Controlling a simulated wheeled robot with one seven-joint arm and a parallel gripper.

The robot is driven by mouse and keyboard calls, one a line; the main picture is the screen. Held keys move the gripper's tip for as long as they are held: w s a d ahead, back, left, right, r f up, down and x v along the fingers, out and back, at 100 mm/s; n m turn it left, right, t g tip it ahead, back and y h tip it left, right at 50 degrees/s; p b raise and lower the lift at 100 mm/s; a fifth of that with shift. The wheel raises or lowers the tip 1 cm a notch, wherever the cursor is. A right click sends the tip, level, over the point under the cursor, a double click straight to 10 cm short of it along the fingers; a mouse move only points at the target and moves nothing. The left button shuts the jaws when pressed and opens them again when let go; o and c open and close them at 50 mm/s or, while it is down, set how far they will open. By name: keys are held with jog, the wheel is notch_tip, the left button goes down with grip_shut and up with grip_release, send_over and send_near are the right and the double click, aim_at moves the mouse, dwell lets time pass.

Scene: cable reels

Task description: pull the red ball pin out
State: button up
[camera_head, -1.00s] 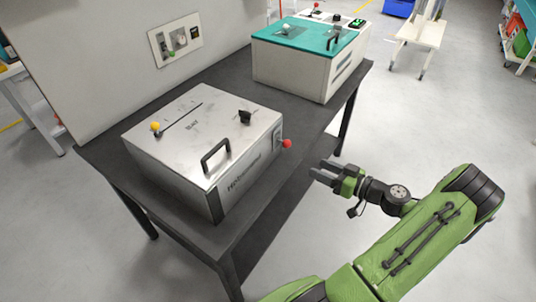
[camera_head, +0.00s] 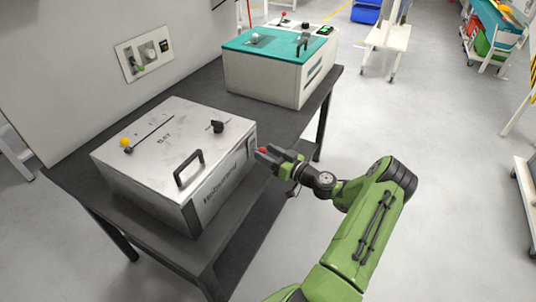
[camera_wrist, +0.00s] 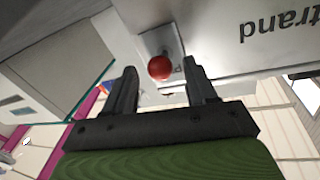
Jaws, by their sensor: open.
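The red ball pin (camera_wrist: 160,68) sticks out of a small metal plate (camera_wrist: 160,42) on the side of the near silver box (camera_head: 175,135). In the wrist view the ball lies between my two open fingers, near their tips, with space on both sides. In the head view my gripper (camera_head: 268,158) is at the box's right side, and only a bit of the red ball (camera_head: 263,150) shows between the fingers. My gripper is open and not closed on the ball.
The box stands on a dark table (camera_head: 75,180) and has a black handle (camera_head: 189,168), a black knob (camera_head: 217,126) and a yellow ball lever (camera_head: 125,143) on top. A teal-topped machine (camera_head: 275,60) stands behind it.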

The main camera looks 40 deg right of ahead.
jog(key=shift+w, duration=0.1)
grip_shut()
dwell(0.3)
jog(key=s, duration=0.1)
jog(key=s+d+b, duration=0.1)
jog(key=s, duration=0.1)
jog(key=shift+s, duration=0.1)
grip_release()
